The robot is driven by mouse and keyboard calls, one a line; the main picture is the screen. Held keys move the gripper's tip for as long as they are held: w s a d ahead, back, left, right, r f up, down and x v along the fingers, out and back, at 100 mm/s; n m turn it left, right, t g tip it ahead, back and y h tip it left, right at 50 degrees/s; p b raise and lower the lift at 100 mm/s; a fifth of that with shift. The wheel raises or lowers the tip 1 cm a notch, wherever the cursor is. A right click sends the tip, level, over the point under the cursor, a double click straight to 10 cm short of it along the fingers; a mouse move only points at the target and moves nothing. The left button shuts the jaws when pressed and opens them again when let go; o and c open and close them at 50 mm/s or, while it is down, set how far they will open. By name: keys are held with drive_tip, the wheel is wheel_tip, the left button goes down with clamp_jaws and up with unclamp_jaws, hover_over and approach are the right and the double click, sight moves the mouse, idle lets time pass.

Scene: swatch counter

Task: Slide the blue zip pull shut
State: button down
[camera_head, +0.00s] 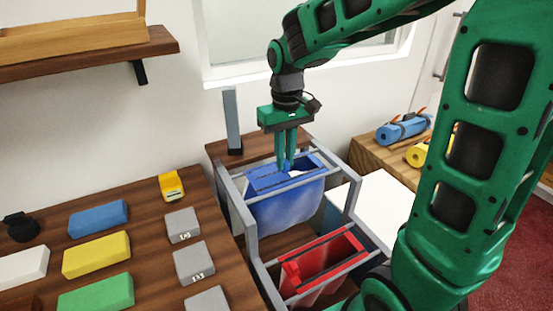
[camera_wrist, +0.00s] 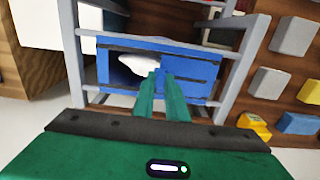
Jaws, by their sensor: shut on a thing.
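A blue fabric bag (camera_head: 283,210) hangs in a grey metal frame (camera_head: 240,222), with its top facing up. In the wrist view the blue top (camera_wrist: 115,72) has an opening with something white (camera_wrist: 138,63) showing in it, beside my fingers. My gripper (camera_head: 286,166) points down at the bag's top, its two green fingers close together. A small blue zip pull (camera_head: 288,167) shows at the fingertips, and the fingers are shut on it. In the wrist view my gripper (camera_wrist: 165,77) mostly hides the pull.
A red bag (camera_head: 318,266) hangs nearer in the same frame. A wooden counter to the left holds coloured blocks (camera_head: 97,254), grey blocks (camera_head: 183,225) and a yellow item (camera_head: 171,186). A grey post (camera_head: 232,120) stands behind. Rolled mats (camera_head: 403,128) lie at right.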

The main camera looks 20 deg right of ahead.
drive_tip(key=d, duration=0.9)
drive_tip(key=shift+w+d, duration=0.25)
drive_tip(key=shift+w, duration=0.15)
drive_tip(key=shift+d, duration=0.1)
drive_tip(key=c, duration=1.8)
unclamp_jaws()
drive_tip(key=shift+d, duration=0.1)
drive_tip(key=shift+o, duration=0.2)
drive_tip(key=shift+r, duration=0.1)
wheel_tip(320, 180, up, 11)
drive_tip(key=shift+f, duration=0.2)
